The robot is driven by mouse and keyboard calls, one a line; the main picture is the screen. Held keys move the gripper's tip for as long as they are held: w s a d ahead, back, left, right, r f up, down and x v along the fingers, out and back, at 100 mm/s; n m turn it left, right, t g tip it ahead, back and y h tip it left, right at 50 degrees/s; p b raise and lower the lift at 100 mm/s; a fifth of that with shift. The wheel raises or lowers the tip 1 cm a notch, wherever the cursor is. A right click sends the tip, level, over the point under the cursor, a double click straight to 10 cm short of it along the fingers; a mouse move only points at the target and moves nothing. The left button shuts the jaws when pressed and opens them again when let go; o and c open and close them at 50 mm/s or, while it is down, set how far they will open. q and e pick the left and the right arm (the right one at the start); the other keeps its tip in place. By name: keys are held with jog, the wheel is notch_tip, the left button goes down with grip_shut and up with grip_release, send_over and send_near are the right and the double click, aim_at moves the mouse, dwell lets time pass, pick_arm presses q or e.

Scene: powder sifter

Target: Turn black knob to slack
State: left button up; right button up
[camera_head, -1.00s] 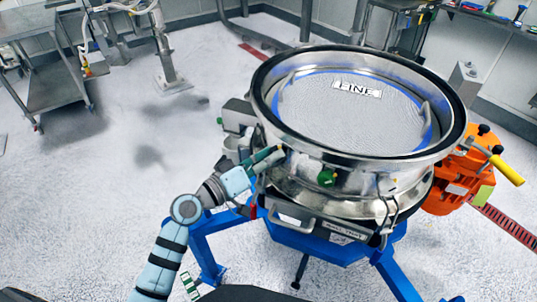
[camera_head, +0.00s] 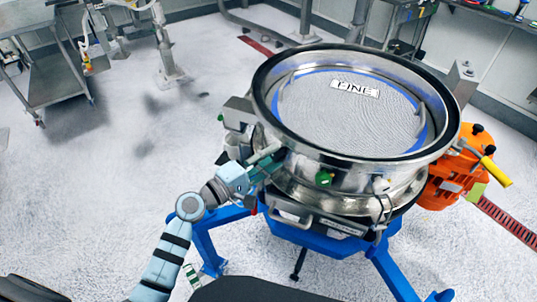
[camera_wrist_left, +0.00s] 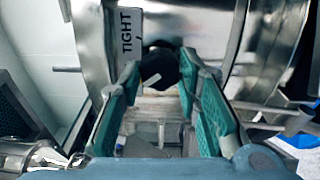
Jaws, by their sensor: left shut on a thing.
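The powder sifter is a round steel drum (camera_head: 335,165) with a mesh screen on top, standing on a blue frame. My left gripper (camera_head: 264,168) is at the drum's left front side in the head view; the knob cannot be made out there. In the left wrist view, the black knob (camera_wrist_left: 160,68) with a pale mark sits between the green-padded fingertips of my left gripper (camera_wrist_left: 160,75), which is shut on it. A white "TIGHT" label (camera_wrist_left: 127,36) is on the steel just above and left of the knob. My right gripper is not in view.
The blue legs (camera_head: 205,240) stand close to my left forearm. An orange unit with a yellow handle (camera_head: 495,172) is on the drum's right side. A steel trolley (camera_head: 55,80) stands at the back left. The floor (camera_head: 110,180) on the left is clear.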

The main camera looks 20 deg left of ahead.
pick_arm(q)
jog(key=shift+n, duration=0.5)
jog(key=o, duration=1.1)
jog(key=shift+o, duration=0.2)
jog(key=v, duration=1.2)
jog(key=shift+w, duration=0.1)
